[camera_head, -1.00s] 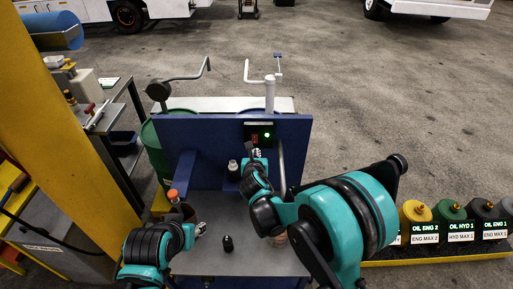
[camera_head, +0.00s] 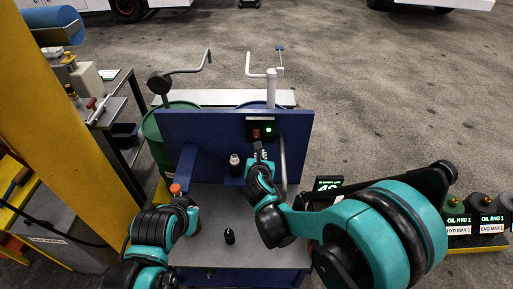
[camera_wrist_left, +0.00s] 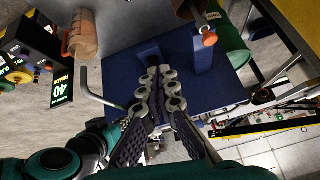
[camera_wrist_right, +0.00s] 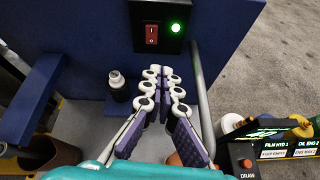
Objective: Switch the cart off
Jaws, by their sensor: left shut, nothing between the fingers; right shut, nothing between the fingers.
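The cart has an upright blue panel (camera_head: 215,140) with a black switch box (camera_head: 262,121) near its upper right. A red rocker switch (camera_wrist_right: 151,34) sits on it, with a lit green light (camera_wrist_right: 176,27) to its right; the light also shows in the head view (camera_head: 268,129). My right gripper (camera_wrist_right: 163,72) is shut and empty, its tips just below the switch box and apart from the switch in its wrist view. My left gripper (camera_wrist_left: 158,72) is shut and empty over the cart's grey top, left of the right one in the head view.
A dark bottle with a light cap (camera_wrist_right: 117,85) stands close left of my right gripper. A grey bent tube (camera_wrist_right: 201,95) runs right of the switch. A yellow post (camera_head: 65,120) stands at left; oil containers (camera_head: 490,215) at right.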

